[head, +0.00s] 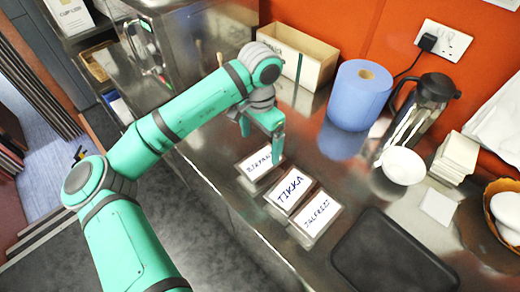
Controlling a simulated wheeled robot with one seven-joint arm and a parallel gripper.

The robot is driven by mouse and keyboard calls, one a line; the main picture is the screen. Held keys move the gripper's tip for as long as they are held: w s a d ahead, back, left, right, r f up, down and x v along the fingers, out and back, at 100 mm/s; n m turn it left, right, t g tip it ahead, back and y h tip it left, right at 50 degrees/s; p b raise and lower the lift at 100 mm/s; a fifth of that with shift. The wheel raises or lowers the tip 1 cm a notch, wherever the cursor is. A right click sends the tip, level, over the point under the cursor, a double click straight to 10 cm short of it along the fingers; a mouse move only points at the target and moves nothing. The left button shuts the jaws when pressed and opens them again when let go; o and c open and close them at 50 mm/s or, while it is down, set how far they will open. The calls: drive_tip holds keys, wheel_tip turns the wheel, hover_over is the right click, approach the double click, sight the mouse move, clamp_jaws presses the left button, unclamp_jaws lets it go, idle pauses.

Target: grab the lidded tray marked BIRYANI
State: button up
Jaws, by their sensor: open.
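The lidded tray marked BIRYANI (257,164) lies on the steel counter with its handwritten label facing up. It is the farthest of three labelled trays in a row. The tray marked TIKKA (290,191) is just below and right of it, and the one marked JALFREZI (319,215) is beyond that. My gripper (262,130) points down above the far right side of the BIRYANI tray, with a finger overlapping its right edge in the picture. It is open and holds nothing. I cannot tell whether it touches the tray.
A blue paper roll (360,97), an open cardboard box (298,55) and a steel jug (415,108) stand behind. A white bowl (403,166) sits right of the trays. A black mat (394,255) lies at the front right. The counter edge runs close along the trays' left.

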hover_over(261, 162)
drive_tip(key=f, duration=0.4)
drive_tip(key=shift+w+f, duration=0.25)
drive_tip(key=shift+w, duration=0.15)
drive_tip(key=shift+s+f, duration=0.15)
drive_tip(key=shift+f, duration=0.2)
drive_tip(key=shift+s+a+f, duration=0.2)
drive_tip(key=shift+a+f, duration=0.15)
drive_tip(key=shift+f, duration=0.1)
drive_tip(key=f, duration=0.3)
drive_tip(key=shift+s+d+f, duration=0.1)
drive_tip(key=shift+d+f, duration=0.05)
drive_tip(key=shift+d, duration=0.05)
drive_tip(key=shift+d+f, duration=0.1)
drive_tip(key=shift+f, duration=0.55)
